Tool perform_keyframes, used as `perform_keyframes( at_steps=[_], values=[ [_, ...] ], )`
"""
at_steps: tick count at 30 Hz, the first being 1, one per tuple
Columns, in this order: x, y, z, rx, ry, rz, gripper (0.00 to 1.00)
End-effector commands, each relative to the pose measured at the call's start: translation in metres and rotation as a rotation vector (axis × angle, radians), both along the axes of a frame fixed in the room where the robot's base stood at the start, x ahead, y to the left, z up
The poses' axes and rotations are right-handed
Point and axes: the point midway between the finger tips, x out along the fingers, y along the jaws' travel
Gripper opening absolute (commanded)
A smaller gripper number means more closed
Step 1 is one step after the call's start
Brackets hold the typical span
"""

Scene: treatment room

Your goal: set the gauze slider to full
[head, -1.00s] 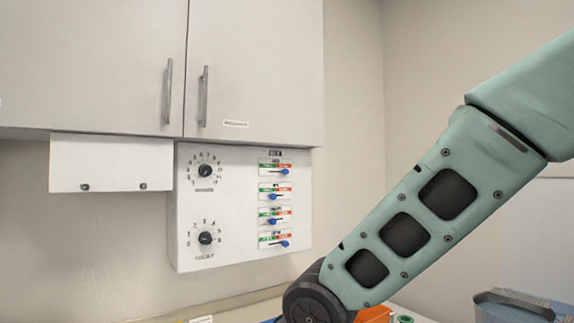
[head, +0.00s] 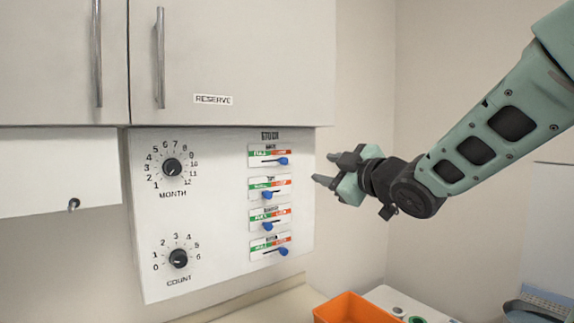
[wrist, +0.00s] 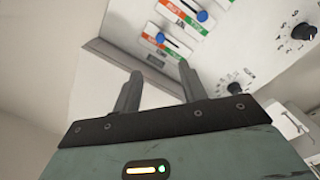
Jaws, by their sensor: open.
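A white stock panel (head: 215,240) on the wall carries a column of sliders with blue knobs, each on a green-to-red strip. The slider names are too blurred to read surely, so I cannot tell which is gauze. The top knob (head: 283,161) and bottom knob (head: 283,252) sit toward the red right end. The second knob (head: 266,195) and third knob (head: 267,225) sit nearer the green left part. My gripper (head: 325,168) is open and empty, just right of the panel, at about top-slider height. In the wrist view its fingers (wrist: 160,70) point toward the panel's edge and top slider (wrist: 160,38).
Month dial (head: 172,167) and count dial (head: 178,258) are left on the panel. A cabinet labelled reserve (head: 230,60) hangs directly above. An orange bin (head: 350,308) stands on the counter below. The wall right of the panel is bare.

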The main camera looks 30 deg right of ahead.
Motion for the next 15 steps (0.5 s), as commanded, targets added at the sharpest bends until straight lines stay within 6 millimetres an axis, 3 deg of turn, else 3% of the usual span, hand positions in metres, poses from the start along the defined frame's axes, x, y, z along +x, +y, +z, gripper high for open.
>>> perform_keyframes(
  at_steps=[2,15],
  values=[
    [0.007,0.001,-0.007,-0.001,-0.002,0.004,0.42],
    [0.041,0.001,-0.006,0.002,-0.003,0.003,0.42]
  ],
)
